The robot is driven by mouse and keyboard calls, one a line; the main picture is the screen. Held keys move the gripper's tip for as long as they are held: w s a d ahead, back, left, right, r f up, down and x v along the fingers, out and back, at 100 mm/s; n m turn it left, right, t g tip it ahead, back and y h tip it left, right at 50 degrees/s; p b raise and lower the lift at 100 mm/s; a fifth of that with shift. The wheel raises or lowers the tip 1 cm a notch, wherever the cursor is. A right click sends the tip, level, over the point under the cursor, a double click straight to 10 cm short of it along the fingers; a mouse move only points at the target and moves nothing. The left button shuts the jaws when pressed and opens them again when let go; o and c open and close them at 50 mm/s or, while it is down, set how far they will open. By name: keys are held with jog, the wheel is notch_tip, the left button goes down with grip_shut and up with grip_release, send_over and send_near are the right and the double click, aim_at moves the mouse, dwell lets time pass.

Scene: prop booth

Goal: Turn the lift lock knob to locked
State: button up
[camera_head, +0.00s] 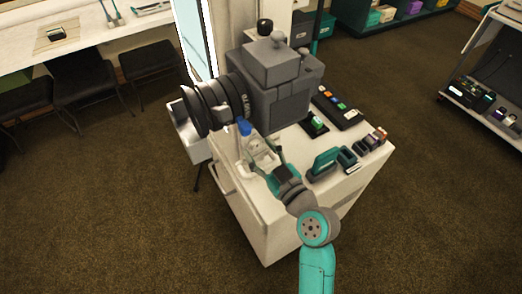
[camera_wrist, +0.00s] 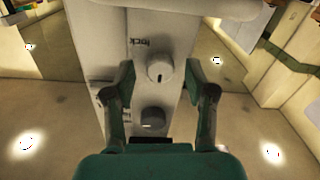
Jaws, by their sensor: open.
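In the wrist view a pale round knob (camera_wrist: 160,67) sits on the face of a light upright panel (camera_wrist: 160,22). A darker round knob (camera_wrist: 152,118) is lower on the same panel. My gripper (camera_wrist: 160,74) is open, with one finger on each side of the pale knob and visible gaps at both sides. In the head view my gripper (camera_head: 263,161) is at a white fixture (camera_head: 257,148) with a blue top, and the knobs cannot be made out.
A grey boxy machine with dark rings (camera_head: 218,102) stands just behind the fixture. The white cabinet top (camera_head: 290,150) carries a teal holder (camera_head: 325,162) and several small items right of my arm. Open carpet surrounds the cabinet.

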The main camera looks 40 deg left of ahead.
grip_shut()
jog(key=shift+m, duration=0.3)
jog(key=m, duration=0.3)
jog(key=shift+m, duration=0.4)
jog(key=m, duration=0.4)
jog(key=shift+m, duration=0.3)
jog(key=m, duration=0.4)
jog(key=shift+m, duration=0.3)
jog(key=shift+m+t, duration=0.4)
jog(key=shift+m, duration=1.9)
